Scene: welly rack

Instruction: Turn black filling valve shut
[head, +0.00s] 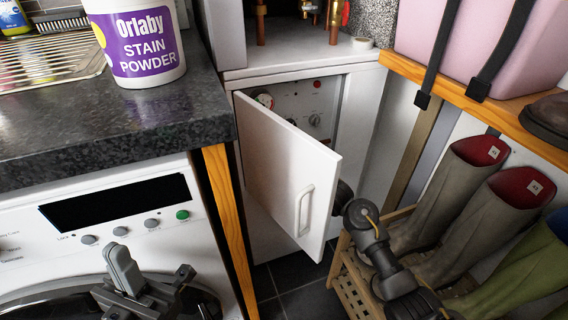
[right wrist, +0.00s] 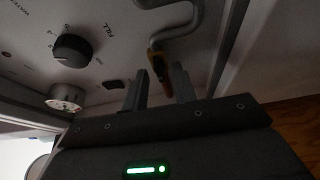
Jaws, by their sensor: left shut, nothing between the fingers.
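In the right wrist view, a valve with a brass-coloured body and a dark handle (right wrist: 162,68) sits at the end of a bent silver pipe. A round black knob (right wrist: 72,50) is on the panel to its left, with the word FILL printed between them. My right gripper (right wrist: 160,80) is open, its fingers on either side of the dark handle's end; I cannot tell whether they touch it. In the head view, the cabinet door hides this gripper and the valve. My left gripper (head: 116,254) is shut and empty in front of the washing machine.
The white cabinet door (head: 290,170) stands open towards me. A gauge (head: 264,99) and a control knob (head: 314,120) show behind it. Wellies (head: 445,190) on a wooden rack (head: 365,285) stand at the right. A stain powder tub (head: 140,45) is on the dark worktop (head: 90,125).

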